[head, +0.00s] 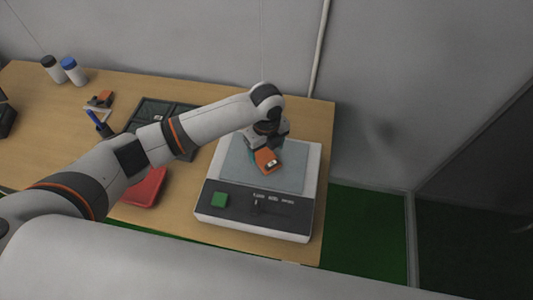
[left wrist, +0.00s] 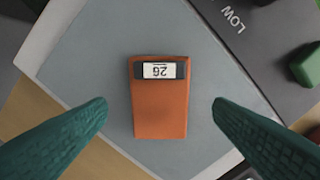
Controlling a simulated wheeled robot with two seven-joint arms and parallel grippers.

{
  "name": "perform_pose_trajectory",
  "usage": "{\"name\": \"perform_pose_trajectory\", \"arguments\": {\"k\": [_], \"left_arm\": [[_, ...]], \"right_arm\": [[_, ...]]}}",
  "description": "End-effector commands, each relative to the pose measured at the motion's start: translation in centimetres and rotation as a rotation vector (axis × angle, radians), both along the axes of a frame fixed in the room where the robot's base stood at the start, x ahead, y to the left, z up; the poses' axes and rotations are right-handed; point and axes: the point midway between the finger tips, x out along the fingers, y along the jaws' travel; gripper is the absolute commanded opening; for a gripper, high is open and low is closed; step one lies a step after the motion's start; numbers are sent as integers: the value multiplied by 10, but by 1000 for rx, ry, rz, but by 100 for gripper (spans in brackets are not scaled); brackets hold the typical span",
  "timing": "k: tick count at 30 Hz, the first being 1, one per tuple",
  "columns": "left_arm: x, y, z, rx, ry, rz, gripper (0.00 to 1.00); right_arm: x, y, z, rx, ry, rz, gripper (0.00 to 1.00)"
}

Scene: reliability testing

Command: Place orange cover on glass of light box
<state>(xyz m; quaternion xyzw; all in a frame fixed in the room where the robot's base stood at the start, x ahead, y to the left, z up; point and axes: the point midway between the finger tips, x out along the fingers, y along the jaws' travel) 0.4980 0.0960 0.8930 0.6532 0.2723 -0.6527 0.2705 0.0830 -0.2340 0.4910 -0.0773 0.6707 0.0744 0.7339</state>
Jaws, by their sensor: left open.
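The orange cover (head: 267,161) has a dark end with a white label and lies on the grey glass (head: 290,178) of the light box (head: 211,213). In the left wrist view the cover (left wrist: 160,108) lies flat on the glass (left wrist: 100,65), with the label reading 26 upside down. My left gripper (left wrist: 160,103) is open above the cover, one green finger on each side, with clear gaps and no contact. In the head view my left gripper (head: 268,145) is over the glass, its fingers largely hidden. My right gripper is not in view.
The light box has a green button (head: 220,199) and a dark front panel. A dark compartment tray (head: 187,150), a red tray (head: 146,188), another orange item (head: 101,98) and two bottles (head: 70,68) are on the wooden table (head: 130,85). A wall stands behind.

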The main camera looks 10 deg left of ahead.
Motion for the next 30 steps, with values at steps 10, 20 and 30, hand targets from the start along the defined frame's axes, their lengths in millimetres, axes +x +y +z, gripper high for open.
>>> {"name": "perform_pose_trajectory", "arguments": {"k": [10, 20, 30], "left_arm": [[1, -1, 70, -2, -4, 0, 76], [0, 0, 88, -1, 1, 1, 76], [0, -1, 88, -1, 1, 1, 76]], "right_arm": [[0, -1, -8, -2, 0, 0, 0], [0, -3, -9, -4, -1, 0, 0], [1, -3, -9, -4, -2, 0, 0]]}}
